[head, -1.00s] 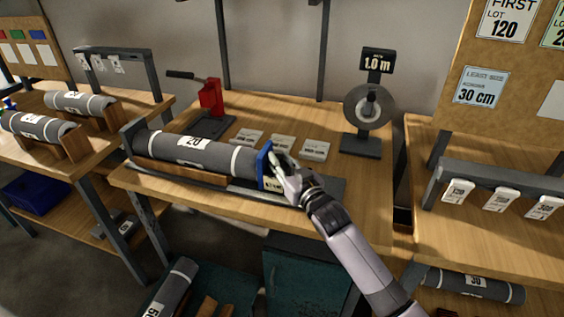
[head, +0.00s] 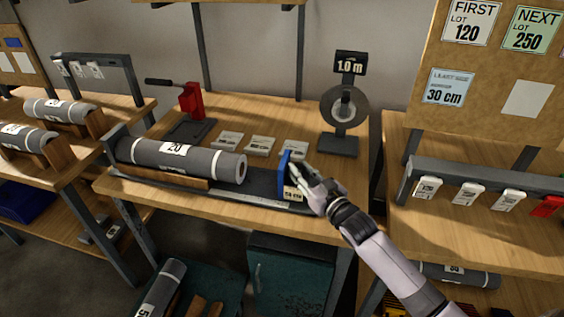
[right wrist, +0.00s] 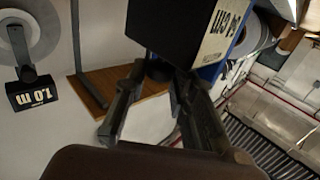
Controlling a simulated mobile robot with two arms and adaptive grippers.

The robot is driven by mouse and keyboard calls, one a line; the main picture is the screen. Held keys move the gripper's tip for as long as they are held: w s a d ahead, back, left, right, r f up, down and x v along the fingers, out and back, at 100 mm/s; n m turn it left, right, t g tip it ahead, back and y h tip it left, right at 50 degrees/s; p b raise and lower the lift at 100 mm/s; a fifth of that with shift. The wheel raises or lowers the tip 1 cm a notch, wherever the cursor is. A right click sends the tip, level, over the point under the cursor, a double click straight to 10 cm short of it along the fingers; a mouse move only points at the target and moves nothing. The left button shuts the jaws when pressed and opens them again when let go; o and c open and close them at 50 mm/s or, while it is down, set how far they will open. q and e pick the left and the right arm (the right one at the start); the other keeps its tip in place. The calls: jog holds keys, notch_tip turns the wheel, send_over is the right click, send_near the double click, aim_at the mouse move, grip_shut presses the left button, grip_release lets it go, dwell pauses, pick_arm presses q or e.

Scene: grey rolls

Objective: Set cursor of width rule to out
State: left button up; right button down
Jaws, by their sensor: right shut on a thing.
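The blue cursor (head: 284,177) of the width rule stands upright near the right end of the rule (head: 236,196), with a gap to the roll. My left gripper is not in view.
Several pale cards, one of them a card (head: 260,146), lie behind the roll. A round gauge (head: 345,106) under a 1.0 m sign (head: 350,65) stands at the back right. A tag rack (head: 480,180) is at right.

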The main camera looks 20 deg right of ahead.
jog(key=shift+s+d, duration=0.2)
jog(key=shift+d, duration=0.05)
jog(key=c, duration=1.7)
grip_release()
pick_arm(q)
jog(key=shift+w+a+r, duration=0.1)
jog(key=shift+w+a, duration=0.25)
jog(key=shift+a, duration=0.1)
pick_arm(e)
jog(key=shift+o, duration=0.2)
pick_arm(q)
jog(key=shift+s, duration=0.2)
pick_arm(e)
jog(key=shift+s, duration=0.1)
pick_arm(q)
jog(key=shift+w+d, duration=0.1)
pick_arm(e)
jog(key=s+d, duration=0.2)
jog(key=s, duration=0.9)
jog(key=shift+s+d, duration=0.2)
jog(key=shift+s, duration=0.1)
